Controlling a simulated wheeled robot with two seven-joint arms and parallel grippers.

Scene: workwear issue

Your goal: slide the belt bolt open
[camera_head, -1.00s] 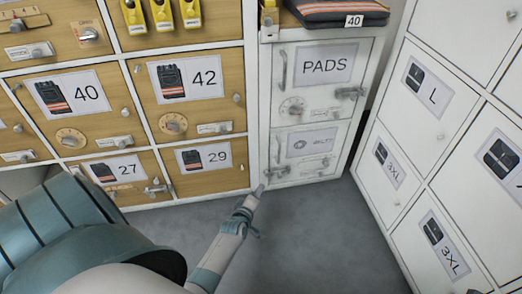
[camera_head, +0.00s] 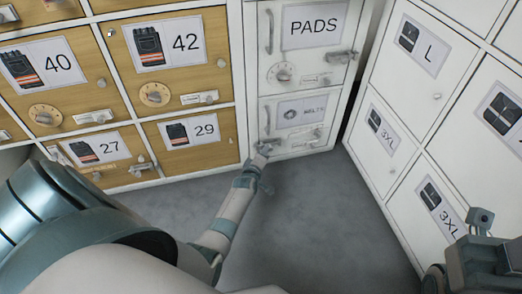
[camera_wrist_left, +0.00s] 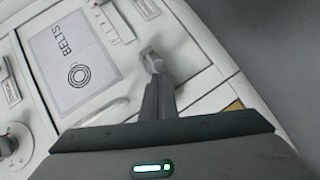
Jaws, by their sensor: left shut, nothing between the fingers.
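The belts door is the lower white door under the pads door, with its BELTS label (camera_head: 302,111); the label also shows in the wrist view (camera_wrist_left: 75,62). The metal bolt (camera_head: 269,142) sits at the door's lower left corner. My left gripper (camera_head: 262,156) is shut and empty, with its tips right at the bolt. In the wrist view the grey fingers reach up to a pale metal piece (camera_wrist_left: 151,60), apparently the bolt's knob. Contact cannot be told, and the fingers hide part of the bolt. My right gripper's body (camera_head: 482,250) shows at the lower right; its fingertips cannot be made out.
The pads door (camera_head: 312,40) with a dial and its own bolt is above. Wooden lockers (camera_head: 180,60) stand to the left, and white lockers (camera_head: 415,90) angle in at the right. Grey floor (camera_head: 310,215) is open in front.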

